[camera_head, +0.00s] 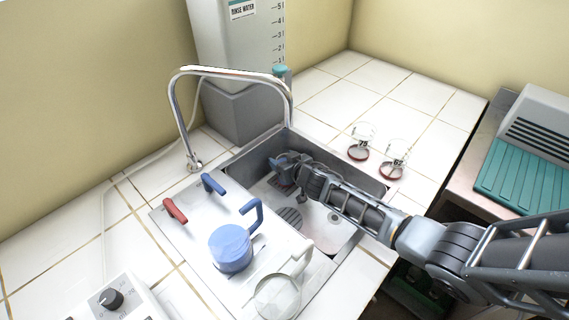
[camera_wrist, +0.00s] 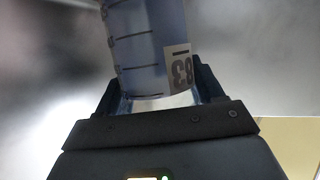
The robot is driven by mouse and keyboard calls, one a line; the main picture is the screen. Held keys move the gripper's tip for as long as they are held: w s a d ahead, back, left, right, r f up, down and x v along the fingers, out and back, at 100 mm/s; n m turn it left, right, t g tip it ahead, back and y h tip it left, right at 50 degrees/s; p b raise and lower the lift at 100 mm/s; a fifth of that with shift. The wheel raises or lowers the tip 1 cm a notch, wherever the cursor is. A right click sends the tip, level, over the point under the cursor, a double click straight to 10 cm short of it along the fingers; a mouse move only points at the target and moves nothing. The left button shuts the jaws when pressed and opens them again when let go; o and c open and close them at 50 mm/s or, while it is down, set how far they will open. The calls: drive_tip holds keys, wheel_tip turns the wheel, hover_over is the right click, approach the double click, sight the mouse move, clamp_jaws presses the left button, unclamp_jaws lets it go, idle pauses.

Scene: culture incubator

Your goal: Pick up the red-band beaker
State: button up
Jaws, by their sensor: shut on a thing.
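Two clear beakers with dark red bands at the base stand on the tiled counter behind the sink: one (camera_head: 359,142) and, to its right, another (camera_head: 394,160) with a tag that seems to read 62. My gripper (camera_head: 287,167) is down inside the sink, apart from both. In the wrist view my gripper (camera_wrist: 165,100) is shut on a bluish graduated beaker (camera_wrist: 145,45) with a tag reading 83. That beaker's band is not clearly visible; in the head view only a small blue-grey part of it shows at the gripper.
The steel sink (camera_head: 345,247) has a drain and an arched faucet (camera_head: 180,120). A rinse water tank (camera_head: 235,60) stands behind; a teal rack (camera_head: 525,185) lies right.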

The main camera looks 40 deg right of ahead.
drive_tip(key=shift+r, duration=0.25)
drive_tip(key=shift+w+d+r, duration=0.1)
drive_tip(key=shift+d+r, duration=0.05)
drive_tip(key=shift+r, duration=0.45)
wheel_tip(320, 180, up, 8)
idle(0.4)
drive_tip(key=shift+r, duration=0.15)
